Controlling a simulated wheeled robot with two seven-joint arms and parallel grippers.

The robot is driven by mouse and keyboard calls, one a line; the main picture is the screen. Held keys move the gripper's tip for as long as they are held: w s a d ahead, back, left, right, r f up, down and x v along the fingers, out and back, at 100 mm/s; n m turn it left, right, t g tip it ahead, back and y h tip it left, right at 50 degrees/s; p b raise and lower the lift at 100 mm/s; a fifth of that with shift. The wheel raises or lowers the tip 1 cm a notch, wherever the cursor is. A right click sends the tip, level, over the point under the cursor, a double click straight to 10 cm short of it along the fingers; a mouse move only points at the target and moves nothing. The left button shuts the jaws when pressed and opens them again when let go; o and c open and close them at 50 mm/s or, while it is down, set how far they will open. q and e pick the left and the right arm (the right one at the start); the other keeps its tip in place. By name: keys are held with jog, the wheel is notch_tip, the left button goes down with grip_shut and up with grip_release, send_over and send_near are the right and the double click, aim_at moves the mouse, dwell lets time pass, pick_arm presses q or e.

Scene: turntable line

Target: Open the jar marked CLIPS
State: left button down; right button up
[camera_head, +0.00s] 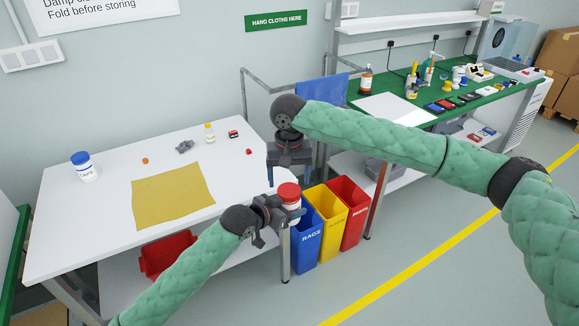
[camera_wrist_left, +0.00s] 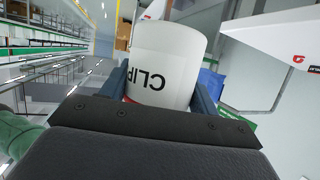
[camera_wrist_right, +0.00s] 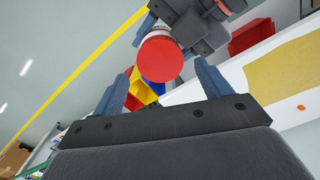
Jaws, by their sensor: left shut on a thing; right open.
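The CLIPS jar (camera_wrist_left: 170,60) is white with dark lettering that reads CLIP in the left wrist view. Its red lid (camera_head: 289,190) is on top in the head view. My left gripper (camera_head: 283,212) is shut on the jar and holds it in the air by the table's right edge. My right gripper (camera_head: 290,175) is open and empty, just above the jar. In the right wrist view the round red lid (camera_wrist_right: 160,60) faces that camera, beyond the open fingers and apart from them.
A white CAPS jar (camera_head: 85,168) with a blue lid stands on the white table (camera_head: 100,235), with a yellow cloth (camera_head: 172,195) and small items. Blue, yellow and red bins (camera_head: 347,212) stand below the grippers. A green workbench (camera_head: 450,120) stands behind my right arm.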

aim_at(289, 189)
jog(key=shift+f, duration=1.8)
jog(key=c, duration=1)
jog(key=o, duration=1.1)
jog(key=shift+c, duration=0.2)
jog(key=shift+r, duration=3.85)
jog(key=shift+c, duration=0.3)
jog(key=shift+f, duration=3.85)
